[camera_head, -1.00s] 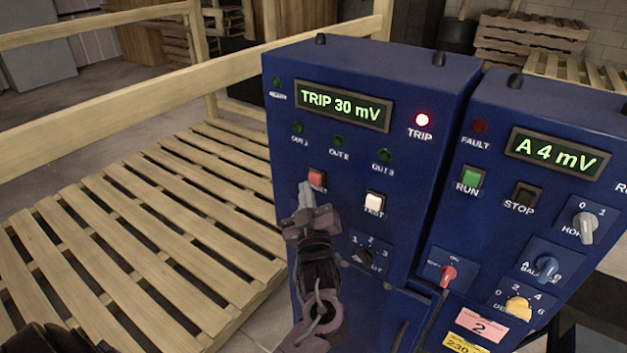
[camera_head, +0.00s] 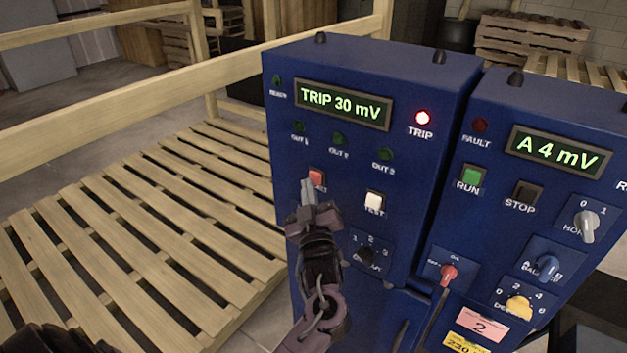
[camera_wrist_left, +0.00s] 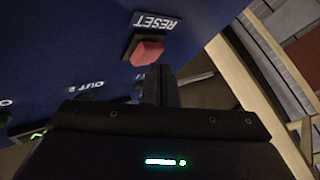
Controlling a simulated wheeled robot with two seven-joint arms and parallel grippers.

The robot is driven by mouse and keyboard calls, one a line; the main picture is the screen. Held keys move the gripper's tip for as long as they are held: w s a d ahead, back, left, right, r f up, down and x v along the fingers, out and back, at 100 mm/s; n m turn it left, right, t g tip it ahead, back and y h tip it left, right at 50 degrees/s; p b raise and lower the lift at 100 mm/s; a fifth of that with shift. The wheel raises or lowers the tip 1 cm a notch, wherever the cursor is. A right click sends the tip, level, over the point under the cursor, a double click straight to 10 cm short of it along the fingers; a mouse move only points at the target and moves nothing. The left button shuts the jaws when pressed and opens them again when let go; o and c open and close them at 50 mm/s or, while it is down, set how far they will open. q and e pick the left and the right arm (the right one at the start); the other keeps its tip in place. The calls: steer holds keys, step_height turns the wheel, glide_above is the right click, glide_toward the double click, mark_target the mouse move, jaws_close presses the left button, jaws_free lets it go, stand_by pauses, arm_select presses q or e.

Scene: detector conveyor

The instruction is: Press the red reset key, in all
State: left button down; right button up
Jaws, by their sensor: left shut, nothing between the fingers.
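The red reset key (camera_head: 317,177) is on the front of the left blue cabinet (camera_head: 420,75), left of a white TEST key (camera_head: 374,201). My left gripper (camera_head: 307,190) is shut and empty, its fingertips just below and in front of the red key. In the left wrist view the red reset key (camera_wrist_left: 147,52) is beside the RESET label, with the shut fingertips (camera_wrist_left: 157,72) right at its edge; I cannot tell whether they touch. The display (camera_head: 342,106) reads TRIP 30 mV and the red TRIP lamp (camera_head: 422,118) is lit. My right gripper is not in view.
A second blue cabinet (camera_head: 495,105) stands at the right, with a green RUN key (camera_head: 471,178), a STOP key (camera_head: 523,194) and several knobs. A wooden pallet (camera_head: 130,215) and rails (camera_head: 120,115) are at the left. Space in front of the left cabinet is open.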

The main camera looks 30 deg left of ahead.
arm_select(q)
steer(key=shift+w, duration=0.55)
stand_by(0.7)
steer(key=shift+s, duration=0.95)
steer(key=s+p, duration=0.1)
steer(key=s, duration=0.1)
steer(key=s+p, duration=0.1)
steer(key=s, duration=0.2)
steer(key=shift+a, duration=0.2)
steer(key=shift+f, duration=0.1)
stand_by(0.7)
